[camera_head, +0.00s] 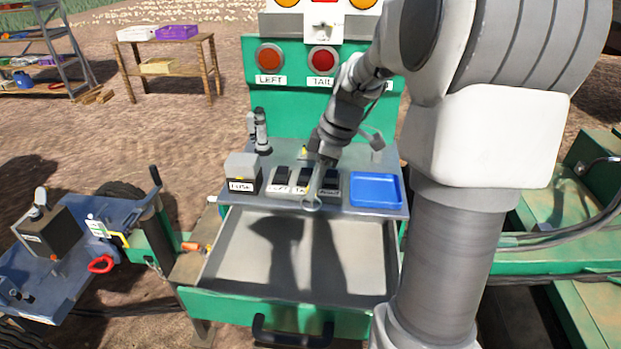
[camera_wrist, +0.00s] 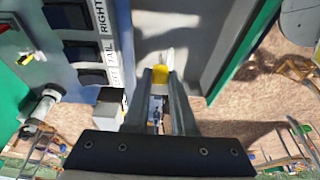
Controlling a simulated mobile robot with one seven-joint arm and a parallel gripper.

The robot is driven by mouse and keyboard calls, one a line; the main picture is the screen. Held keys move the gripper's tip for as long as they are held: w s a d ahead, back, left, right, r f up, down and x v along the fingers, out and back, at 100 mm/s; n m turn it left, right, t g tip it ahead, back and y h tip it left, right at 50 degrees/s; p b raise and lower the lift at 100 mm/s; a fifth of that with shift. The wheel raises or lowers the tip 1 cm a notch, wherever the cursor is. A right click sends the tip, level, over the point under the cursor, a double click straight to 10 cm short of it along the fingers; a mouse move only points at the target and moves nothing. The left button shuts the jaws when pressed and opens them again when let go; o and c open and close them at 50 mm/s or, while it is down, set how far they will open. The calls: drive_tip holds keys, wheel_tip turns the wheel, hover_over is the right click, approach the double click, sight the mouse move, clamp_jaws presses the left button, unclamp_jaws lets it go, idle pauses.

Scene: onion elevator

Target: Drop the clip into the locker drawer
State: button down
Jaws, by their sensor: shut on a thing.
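The locker drawer (camera_head: 340,260) is pulled open below the control panel. Its grey floor looks empty apart from the arm's shadows. My gripper (camera_head: 314,188) points down over the drawer's back edge, in front of the switch row. The drawer (camera_wrist: 195,50) lies beyond the fingertips in that view.
A blue tray (camera_head: 376,190) sits on the shelf right of the switches. A grey block marked FUSE (camera_head: 242,172) is at the left. The green drawer front (camera_head: 225,305) has a black handle (camera_head: 290,335). A blue cart (camera_head: 60,270) stands at the left.

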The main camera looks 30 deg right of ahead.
wheel_tip(320, 180, down, 6)
drive_tip(key=b, duration=0.3)
drive_tip(key=shift+b, duration=0.4)
drive_tip(key=c, duration=0.7)
unclamp_jaws()
drive_tip(key=shift+o, duration=0.2)
drive_tip(key=shift+r, duration=0.15)
drive_tip(key=v, duration=1.7)
